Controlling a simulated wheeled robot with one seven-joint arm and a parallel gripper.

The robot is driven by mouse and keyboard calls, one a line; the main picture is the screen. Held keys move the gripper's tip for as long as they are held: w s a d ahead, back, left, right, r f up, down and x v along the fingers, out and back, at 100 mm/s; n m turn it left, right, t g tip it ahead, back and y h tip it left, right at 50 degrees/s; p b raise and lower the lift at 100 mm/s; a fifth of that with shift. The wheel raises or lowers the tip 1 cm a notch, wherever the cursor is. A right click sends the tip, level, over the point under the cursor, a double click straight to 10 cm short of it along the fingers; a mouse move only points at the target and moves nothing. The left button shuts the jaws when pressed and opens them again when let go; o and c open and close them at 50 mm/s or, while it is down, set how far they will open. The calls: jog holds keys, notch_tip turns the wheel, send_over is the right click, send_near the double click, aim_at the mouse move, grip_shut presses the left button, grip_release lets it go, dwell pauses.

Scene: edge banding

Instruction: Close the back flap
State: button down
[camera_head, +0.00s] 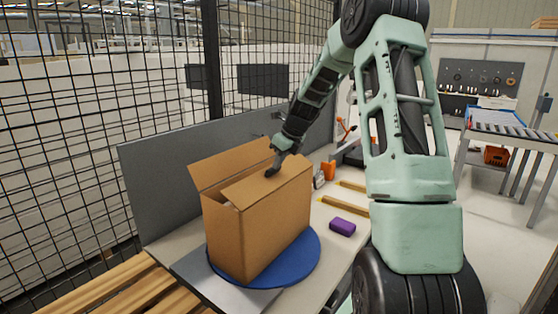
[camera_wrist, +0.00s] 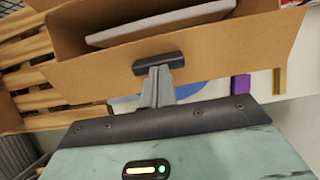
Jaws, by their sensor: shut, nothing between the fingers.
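The brown cardboard box (camera_head: 275,225) stands upright on a blue round turntable (camera_head: 308,262). In the head view its back flap (camera_head: 228,163) stands up and leans outward to the left. My gripper (camera_head: 271,172) is shut and empty, at the top of the box near its right part. In the wrist view the fingertips (camera_wrist: 158,65) lie over a broad cardboard panel (camera_wrist: 80,80); I cannot tell if they touch it. Beyond this panel the box is partly open, and a pale flat item (camera_wrist: 160,22) shows inside.
A grey panel (camera_head: 160,185) stands behind the box, with a black wire fence beyond. A purple block (camera_head: 342,227) lies on the table right of the turntable. Yellow strips (camera_head: 345,205) and an orange tool (camera_head: 328,170) lie farther back. Wooden slats (camera_head: 120,290) are at lower left.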

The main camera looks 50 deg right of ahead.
jog(key=shift+w+a+r+p, duration=0.1)
jog(key=shift+w+r+p, duration=0.1)
jog(key=shift+p, duration=0.75)
jog(key=shift+w+g+p, duration=0.2)
jog(key=shift+g+p, duration=0.3)
jog(key=shift+p, duration=0.2)
jog(key=shift+w+f+p, duration=0.15)
jog(key=shift+w+p, duration=0.15)
jog(key=shift+p, duration=0.15)
jog(key=shift+w+f, duration=0.9)
jog(key=shift+f, duration=0.05)
jog(key=shift+s, duration=0.2)
jog(key=shift+s+r, duration=0.25)
jog(key=shift+s, duration=0.3)
